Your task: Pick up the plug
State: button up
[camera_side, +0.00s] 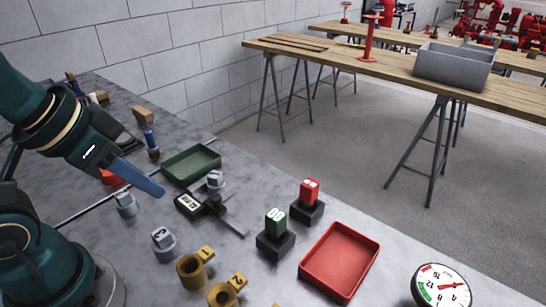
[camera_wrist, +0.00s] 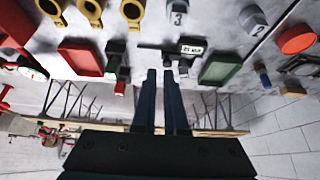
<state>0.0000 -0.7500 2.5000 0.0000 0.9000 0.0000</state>
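I cannot tell which piece is the plug. Small grey numbered pieces stand on the grey table: one (camera_side: 163,243) near the front, one (camera_side: 126,204) beside my arm, and one (camera_side: 215,181) by the green tray. In the wrist view, grey pieces marked 3 (camera_wrist: 177,14) and 2 (camera_wrist: 253,20) show at the top, and a smaller one (camera_wrist: 183,68) is by the caliper. My gripper (camera_side: 158,191) is above the table, left of the caliper. In the wrist view its two fingers (camera_wrist: 160,73) are apart with a narrow, empty gap.
A digital caliper (camera_side: 212,205) lies beside the green tray (camera_side: 190,163). Green (camera_side: 276,222) and red (camera_side: 309,191) blocks sit in dark bases near the red tray (camera_side: 339,261). Gold numbered rings (camera_side: 192,270) stand in front. A gauge (camera_side: 441,286) is at right.

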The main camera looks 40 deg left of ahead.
jog(key=o, duration=0.7)
